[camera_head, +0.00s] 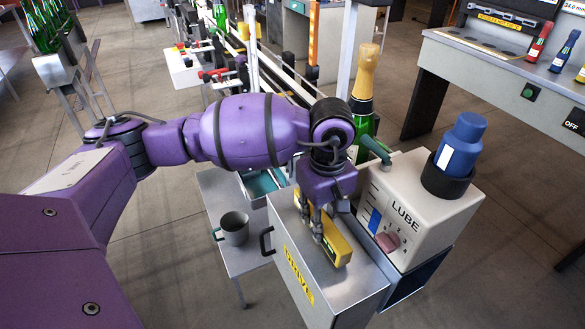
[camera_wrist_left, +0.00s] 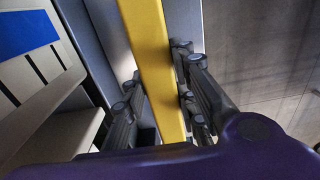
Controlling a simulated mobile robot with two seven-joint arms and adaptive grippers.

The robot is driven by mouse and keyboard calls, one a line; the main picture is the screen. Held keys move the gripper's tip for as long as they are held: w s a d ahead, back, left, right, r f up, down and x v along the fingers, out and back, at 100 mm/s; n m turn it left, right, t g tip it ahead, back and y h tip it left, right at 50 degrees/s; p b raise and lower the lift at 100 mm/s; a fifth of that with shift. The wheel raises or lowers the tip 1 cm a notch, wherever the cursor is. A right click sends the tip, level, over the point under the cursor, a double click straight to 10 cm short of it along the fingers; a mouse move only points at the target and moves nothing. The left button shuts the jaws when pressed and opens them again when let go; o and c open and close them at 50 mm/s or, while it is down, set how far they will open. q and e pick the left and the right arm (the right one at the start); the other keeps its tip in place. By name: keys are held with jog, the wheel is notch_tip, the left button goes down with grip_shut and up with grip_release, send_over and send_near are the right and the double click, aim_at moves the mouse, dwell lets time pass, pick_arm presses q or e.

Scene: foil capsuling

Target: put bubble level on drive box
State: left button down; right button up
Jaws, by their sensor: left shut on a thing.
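The bubble level is a yellow bar (camera_head: 337,243) at the top of the drive box. The drive box (camera_head: 312,283) is a grey metal box with a yellow DRIVE label on its front. My left gripper (camera_head: 318,225) reaches down over the box and is shut on the bubble level. In the left wrist view the yellow level (camera_wrist_left: 152,62) runs between the two fingers of my gripper (camera_wrist_left: 158,105). The level lies along or just above the box's top; I cannot tell whether it touches. My right gripper is not in view.
The LUBE unit (camera_head: 415,215) with a blue bottle (camera_head: 461,143) stands right of the drive box. A green bottle with gold foil (camera_head: 365,85) stands behind. A grey mug (camera_head: 233,228) sits on a small table at the left. A bench (camera_head: 510,85) stands at the upper right.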

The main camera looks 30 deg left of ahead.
pick_arm(q)
jog(key=shift+f, duration=0.6)
jog(key=shift+f, duration=0.15)
jog(key=c, duration=1.4)
grip_release()
notch_tip(320, 180, up, 12)
jog(key=shift+r, duration=0.2)
